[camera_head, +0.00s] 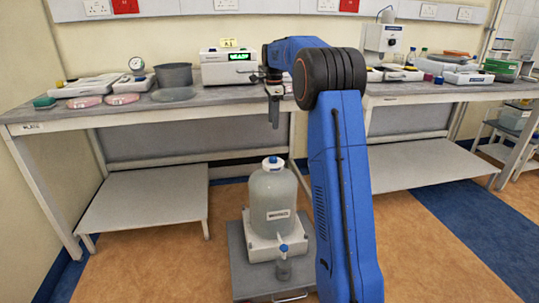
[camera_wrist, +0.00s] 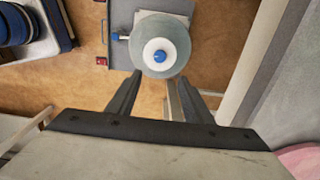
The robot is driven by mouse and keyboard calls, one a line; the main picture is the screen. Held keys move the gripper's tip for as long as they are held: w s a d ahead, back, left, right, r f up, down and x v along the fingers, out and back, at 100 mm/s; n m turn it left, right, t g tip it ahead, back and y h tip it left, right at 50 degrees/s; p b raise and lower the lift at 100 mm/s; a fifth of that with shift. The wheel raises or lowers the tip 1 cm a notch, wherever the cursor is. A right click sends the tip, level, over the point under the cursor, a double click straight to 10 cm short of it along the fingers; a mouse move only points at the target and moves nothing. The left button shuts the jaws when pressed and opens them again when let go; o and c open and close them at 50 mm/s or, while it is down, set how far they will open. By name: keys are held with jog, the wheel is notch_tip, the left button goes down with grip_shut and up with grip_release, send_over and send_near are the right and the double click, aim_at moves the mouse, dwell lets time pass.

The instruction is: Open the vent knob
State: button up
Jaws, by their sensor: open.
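The vent knob is a small blue knob (camera_head: 273,160) on top of the white cap of a cloudy carboy (camera_head: 273,205). In the wrist view the blue knob (camera_wrist: 160,56) sits at the centre of the round white cap (camera_wrist: 149,48), seen from above. My gripper (camera_head: 274,124) points down above the carboy, well clear of the knob. In the wrist view my gripper (camera_wrist: 159,76) is open and empty, its two fingers apart below the cap in the picture. I cannot tell which way the knob is turned.
The carboy stands on a white block on a low grey cart (camera_head: 240,265). A blue-handled tap (camera_head: 284,248) is at its front, above a small clear vessel (camera_head: 284,268). A bench (camera_head: 130,116) with instruments stands behind. A lower shelf (camera_head: 150,195) is to the left.

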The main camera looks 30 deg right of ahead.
aim_at(273, 158)
notch_tip(273, 158, down, 17)
jog(key=shift+f, duration=0.15)
dwell(0.5)
jog(key=c, duration=1.1)
